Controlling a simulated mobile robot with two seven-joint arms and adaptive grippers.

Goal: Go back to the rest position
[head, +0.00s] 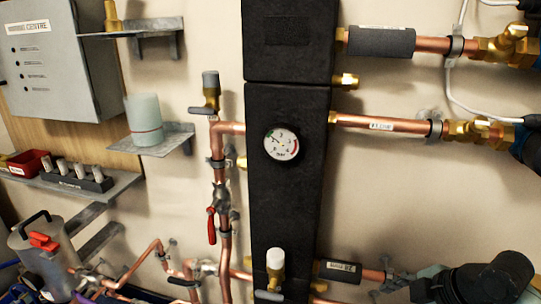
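The edge of what looks like my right gripper (398,281) shows at the bottom right, dark and partly cut off by the frame. Its tip end is close to the lower copper pipe (366,274); I cannot tell whether they touch. Its fingers are too small and dark to tell open from shut, and no held thing is clear. My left gripper is not visible.
A black manifold casing with a round gauge (281,144) stands mid-wall. Copper pipes and valves, one with a red handle (211,226), project around it. Left are a grey control box (60,60), a shelf with a pale cylinder (144,118), and a metal canister (45,262).

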